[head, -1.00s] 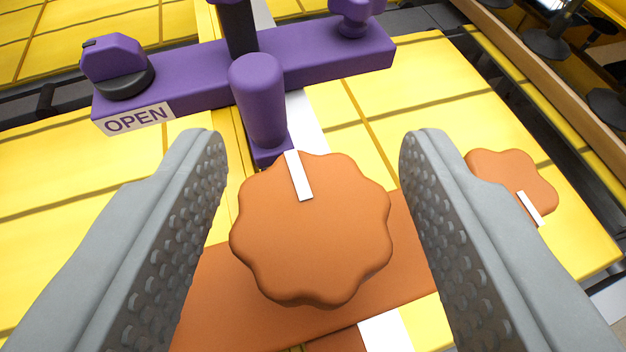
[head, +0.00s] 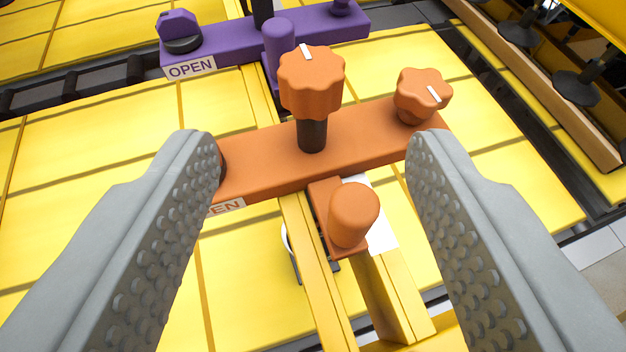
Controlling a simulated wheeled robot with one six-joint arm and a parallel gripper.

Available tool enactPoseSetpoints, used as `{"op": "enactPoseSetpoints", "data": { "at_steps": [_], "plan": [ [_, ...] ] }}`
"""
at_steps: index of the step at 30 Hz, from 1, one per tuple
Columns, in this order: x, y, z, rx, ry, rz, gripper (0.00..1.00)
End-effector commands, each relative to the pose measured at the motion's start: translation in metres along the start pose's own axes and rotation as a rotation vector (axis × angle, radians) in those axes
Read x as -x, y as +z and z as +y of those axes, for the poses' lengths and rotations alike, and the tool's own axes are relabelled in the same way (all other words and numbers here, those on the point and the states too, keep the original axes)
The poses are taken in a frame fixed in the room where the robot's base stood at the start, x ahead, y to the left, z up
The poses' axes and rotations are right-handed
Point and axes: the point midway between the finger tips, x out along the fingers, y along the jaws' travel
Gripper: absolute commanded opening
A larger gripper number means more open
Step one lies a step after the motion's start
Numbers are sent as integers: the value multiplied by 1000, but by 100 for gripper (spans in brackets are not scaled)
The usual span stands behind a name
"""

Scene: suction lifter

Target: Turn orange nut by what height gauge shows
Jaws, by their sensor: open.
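The orange nut (head: 312,90) is a lobed knob on a dark threaded post, standing above the middle of an orange bar (head: 270,158). A white mark on its top points toward the back. A smaller orange knob (head: 422,92) with a white mark sits at the bar's right end. An orange rounded handle (head: 353,212) stands in front of the bar. My gripper (head: 308,150) is open, its grey studded fingers wide apart on either side of the view. Nothing is between the pads in their grasp. No height gauge can be clearly made out.
A purple bar (head: 230,50) with a purple handle (head: 278,40), a knob and an "OPEN" label lies behind. A partly hidden label (head: 226,206) is on the orange bar's left front. Yellow panels and beams (head: 110,150) surround it. Dark suction cups hang at the upper right.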

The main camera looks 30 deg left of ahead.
Motion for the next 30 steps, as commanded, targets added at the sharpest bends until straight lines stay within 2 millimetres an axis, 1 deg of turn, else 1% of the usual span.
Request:
{"op": "enactPoseSetpoints", "data": {
  "at_steps": [1,6,9,12,16,30],
  "plan": [
    [12,0,0,0,2,2,54],
    [40,0,0,-1,2,1,54],
    [52,0,0,-1,1,2,54],
    [59,0,0,0,0,0,54],
    [63,0,0,0,1,0,54],
    [64,2,0,-3,4,0,54]
  ]
}}
